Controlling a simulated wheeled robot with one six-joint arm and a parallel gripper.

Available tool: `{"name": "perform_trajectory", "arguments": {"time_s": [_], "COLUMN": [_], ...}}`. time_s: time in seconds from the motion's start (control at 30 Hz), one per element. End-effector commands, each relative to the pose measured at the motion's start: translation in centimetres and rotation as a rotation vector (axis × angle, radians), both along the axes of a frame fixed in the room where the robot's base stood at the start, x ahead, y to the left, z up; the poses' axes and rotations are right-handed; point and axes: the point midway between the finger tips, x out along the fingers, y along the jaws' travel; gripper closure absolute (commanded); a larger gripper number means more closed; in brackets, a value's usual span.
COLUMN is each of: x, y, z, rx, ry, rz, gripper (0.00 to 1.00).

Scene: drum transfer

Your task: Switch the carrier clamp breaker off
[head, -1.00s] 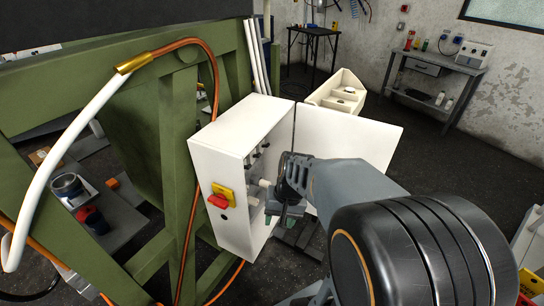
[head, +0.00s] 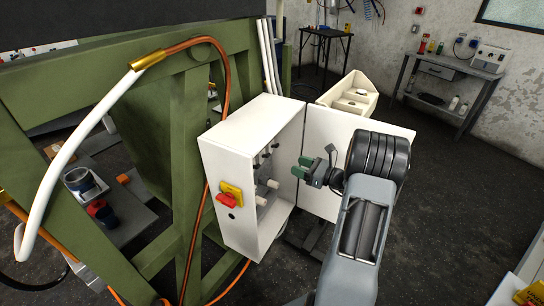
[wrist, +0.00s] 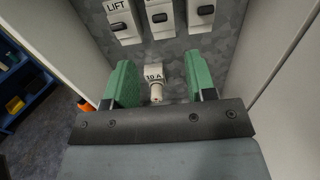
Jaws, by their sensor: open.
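The breaker cabinet (head: 240,165) is a white box with its door (head: 345,150) swung open to the right. Inside, a row of white breakers with dark toggles (head: 266,153) sits above white cylindrical fuse holders (head: 272,184). In the wrist view one breaker reads LIFT (wrist: 121,22); two more breakers (wrist: 159,17) stand right of it, their labels cut off, so I cannot tell which is the carrier clamp one. My gripper (head: 304,167) is open and empty, outside the cabinet front. In the wrist view its green fingers (wrist: 162,82) stand either side of a fuse holder marked 10 A (wrist: 154,82), apart from it.
A red rotary switch on a yellow plate (head: 231,195) is on the cabinet's outer side. A green steel frame (head: 185,160) with an orange hose stands to the left. A cream bin (head: 350,97) is behind the door. The open door borders my gripper on the right.

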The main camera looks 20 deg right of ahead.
Motion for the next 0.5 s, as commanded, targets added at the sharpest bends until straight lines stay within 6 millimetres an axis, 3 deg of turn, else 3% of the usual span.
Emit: {"name": "perform_trajectory", "arguments": {"time_s": [0.5], "x": [7.4], "y": [5.7], "z": [0.0], "rx": [-0.003], "ry": [0.002], "rz": [0.004], "gripper": [0.49]}}
